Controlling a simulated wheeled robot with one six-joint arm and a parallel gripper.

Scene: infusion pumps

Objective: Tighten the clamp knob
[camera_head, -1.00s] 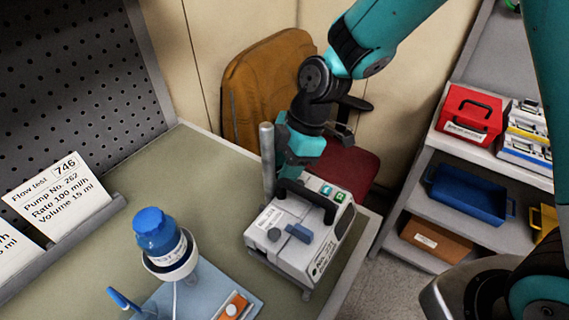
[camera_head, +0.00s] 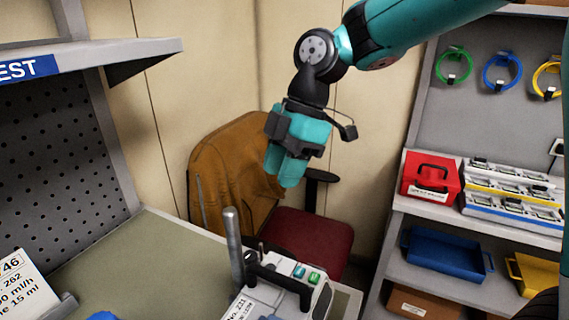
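The white infusion pump (camera_head: 285,297) with a black carry handle (camera_head: 275,273) stands at the bottom of the view, cut off by the frame edge. A grey upright pole (camera_head: 233,245) rises at its left back side. I cannot make out the clamp knob; the pump and pole may hide it. My gripper (camera_head: 283,172), teal and dark grey, hangs above and behind the pump, pointing down, clear of pump and pole. Nothing shows held in it. Its fingers look close together, but the angle does not show whether they are open or shut.
A brown-backed chair with a red seat (camera_head: 308,242) stands behind the bench (camera_head: 140,262). A perforated panel and shelf (camera_head: 110,50) are at left. A rack at right holds a red case (camera_head: 430,180) and a blue bin (camera_head: 440,257).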

